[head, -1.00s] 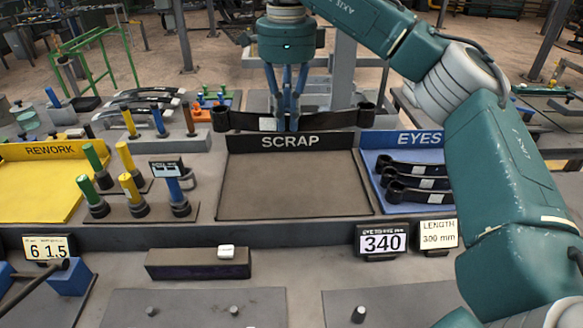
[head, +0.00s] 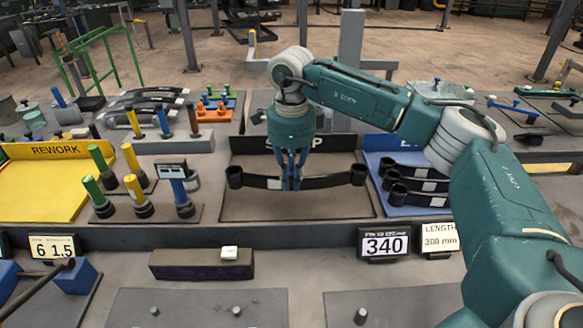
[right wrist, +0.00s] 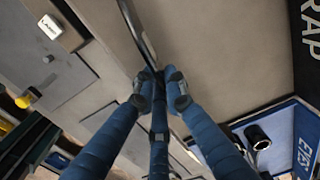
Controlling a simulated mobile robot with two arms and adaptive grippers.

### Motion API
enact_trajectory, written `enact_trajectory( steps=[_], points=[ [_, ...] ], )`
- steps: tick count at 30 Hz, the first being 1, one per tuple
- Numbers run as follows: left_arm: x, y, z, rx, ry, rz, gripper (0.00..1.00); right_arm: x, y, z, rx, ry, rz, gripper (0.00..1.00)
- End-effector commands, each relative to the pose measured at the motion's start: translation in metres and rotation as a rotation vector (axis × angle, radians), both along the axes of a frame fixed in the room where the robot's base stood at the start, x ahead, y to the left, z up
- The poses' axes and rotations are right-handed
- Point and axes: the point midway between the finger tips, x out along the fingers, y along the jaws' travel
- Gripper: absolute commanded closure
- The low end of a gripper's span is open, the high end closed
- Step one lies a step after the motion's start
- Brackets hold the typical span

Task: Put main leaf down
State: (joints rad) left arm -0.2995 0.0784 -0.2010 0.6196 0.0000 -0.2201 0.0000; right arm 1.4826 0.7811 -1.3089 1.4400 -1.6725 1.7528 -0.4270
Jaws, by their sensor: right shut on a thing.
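The main leaf (head: 330,181), a long black curved strip with a rolled eye at each end, lies crosswise over the SCRAP tray (head: 250,208). My right gripper (head: 291,184) points down and is shut on the leaf near its middle. In the right wrist view the leaf (right wrist: 133,25) runs up from between the fingertips (right wrist: 160,92). I cannot tell whether the leaf touches the tray floor. The gripper hides part of the SCRAP sign. My left gripper is not in view.
The blue EYES tray (head: 427,208) with several black eyed leaves stands close on the right. Yellow and green handled tools (head: 133,190) stand on the left, beside the yellow REWORK tray (head: 40,190). The SCRAP tray holds nothing else visible.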

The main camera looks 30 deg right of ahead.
Motion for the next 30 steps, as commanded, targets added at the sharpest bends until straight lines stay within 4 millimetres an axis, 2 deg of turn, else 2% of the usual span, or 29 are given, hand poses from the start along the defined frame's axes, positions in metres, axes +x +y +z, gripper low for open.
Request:
enact_trajectory(
  steps=[6, 9, 21, 22, 24, 30],
  points=[
    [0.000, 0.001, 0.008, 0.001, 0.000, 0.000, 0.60, 0.000, 0.000, -0.026, 0.000, -0.001, 0.000, 1.00],
    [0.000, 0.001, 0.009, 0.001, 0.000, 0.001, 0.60, 0.000, 0.000, -0.032, 0.001, -0.003, 0.000, 1.00],
    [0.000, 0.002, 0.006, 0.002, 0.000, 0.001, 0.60, 0.001, 0.000, -0.038, 0.002, -0.003, 0.000, 1.00],
    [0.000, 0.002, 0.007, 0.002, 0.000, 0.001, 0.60, -0.001, 0.000, -0.039, -0.001, 0.003, 0.001, 0.83],
    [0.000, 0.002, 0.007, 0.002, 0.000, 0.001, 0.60, -0.001, 0.000, -0.039, -0.001, 0.003, 0.001, 0.71],
    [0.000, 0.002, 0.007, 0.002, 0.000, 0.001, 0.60, -0.001, 0.000, -0.039, -0.001, 0.003, 0.001, 0.71]
  ],
)
